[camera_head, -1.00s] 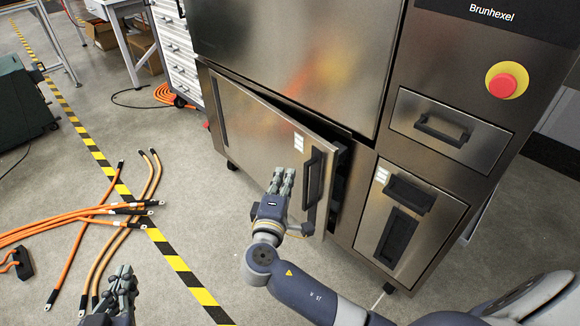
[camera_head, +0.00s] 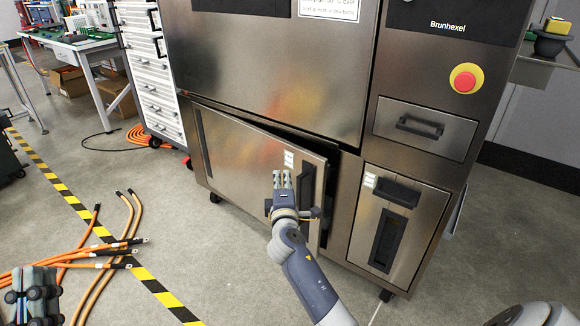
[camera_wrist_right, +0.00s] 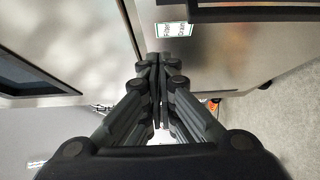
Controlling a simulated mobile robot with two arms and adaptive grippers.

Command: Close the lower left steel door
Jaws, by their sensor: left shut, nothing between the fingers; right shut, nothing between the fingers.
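The lower left steel door (camera_head: 245,157) is ajar in the head view. Its right edge stands out from the cabinet, with a dark gap beside it. A dark vertical handle (camera_head: 306,186) and a white label (camera_head: 288,158) are near that edge. My right gripper (camera_head: 282,180) is shut and empty, in front of the door just left of the handle; I cannot tell whether it touches. The right wrist view shows its closed fingers (camera_wrist_right: 159,65) below a label on a steel panel (camera_wrist_right: 225,60). My left gripper (camera_head: 35,290) is shut and empty at the lower left, away from the door.
A narrower steel door (camera_head: 395,225) with dark handles is right of the gap, below a drawer (camera_head: 424,133) and a red emergency button (camera_head: 465,79). Orange cables (camera_head: 110,255) lie on the floor at left near striped tape (camera_head: 95,228). A white drawer cabinet (camera_head: 155,85) stands behind.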

